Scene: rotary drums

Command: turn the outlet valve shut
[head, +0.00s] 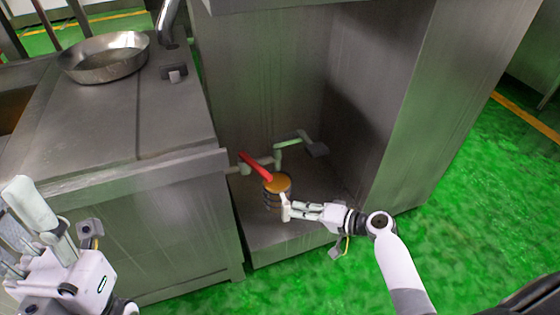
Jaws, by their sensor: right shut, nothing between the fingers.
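A red lever handle (256,166) sits on a pipe in the open bay of the steel cabinet, slanting down to the right. Which of these is the outlet valve is not marked.
A round container with an amber top (277,183) stands just below the lever, right beside my right fingertips. Cabinet walls (385,100) bound the bay. A steel counter (120,150) with a metal pan (105,62) is at left. Green floor is open at right.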

